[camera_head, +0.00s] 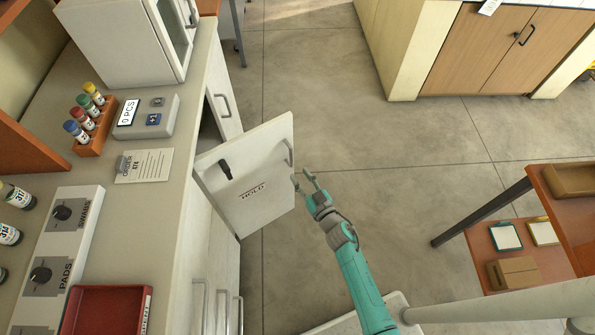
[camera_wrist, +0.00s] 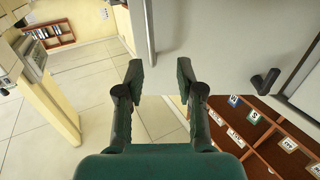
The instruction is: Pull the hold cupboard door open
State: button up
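The hold cupboard door (camera_head: 262,205) is a light grey panel marked HOLD. It stands well out from the cabinet, with a dark gap behind it. A black latch (camera_head: 225,169) is on its face near the cabinet. A grey bar handle (camera_head: 290,153) is near its outer edge. In the wrist view the door (camera_wrist: 215,45) fills the upper right, with the bar handle (camera_wrist: 150,35) and black latch (camera_wrist: 264,81). My gripper (camera_head: 304,180) is open and empty beside the door's outer edge. In the wrist view its fingertips (camera_wrist: 158,76) are apart, below the handle's end, not around it.
The counter (camera_head: 180,200) holds a counter device (camera_head: 145,118), a vial rack (camera_head: 95,128), a card (camera_head: 144,165) and a red tray (camera_head: 103,312). A wooden shelf unit (camera_head: 540,215) stands at right. Floor (camera_head: 390,130) beyond the door is clear.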

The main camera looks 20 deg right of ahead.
jog(key=s+d, duration=0.1)
jog(key=s, duration=0.8)
jog(key=shift+d, duration=0.25)
jog(key=shift+s, duration=0.1)
jog(key=shift+c, duration=0.2)
